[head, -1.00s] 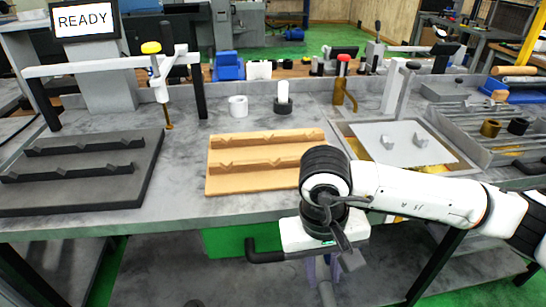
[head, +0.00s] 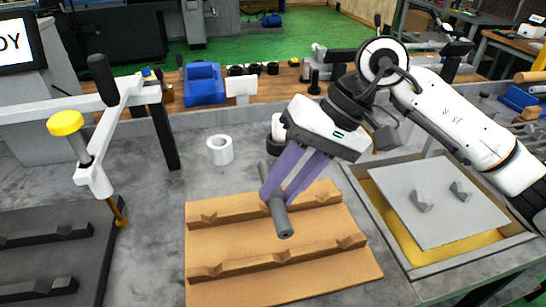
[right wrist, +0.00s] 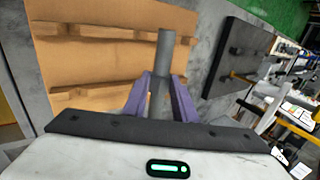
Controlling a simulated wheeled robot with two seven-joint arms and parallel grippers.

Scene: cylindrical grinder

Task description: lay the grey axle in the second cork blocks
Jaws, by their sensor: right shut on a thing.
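My right gripper (head: 280,192) has purple fingers and is shut on the grey axle (head: 282,219). It holds the axle over the cork board (head: 310,275), pointing front to back across the rear notched rail (head: 225,213). The axle's near end hangs behind the front notched rail (head: 250,261); a gap below it cannot be judged. In the right wrist view, the axle (right wrist: 164,60) sticks out between the purple fingers (right wrist: 160,98) over the cork board (right wrist: 80,60). The fingers and axle hide part of the rear rail. My left gripper is not in view.
A dark notched board (head: 85,265) lies at left, beside a clamp stand with a yellow knob (head: 66,123). A white ring (head: 220,150) stands behind the cork board. At right is a framed tray with a grey plate (head: 430,205). Grey tabletop is free left of the cork.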

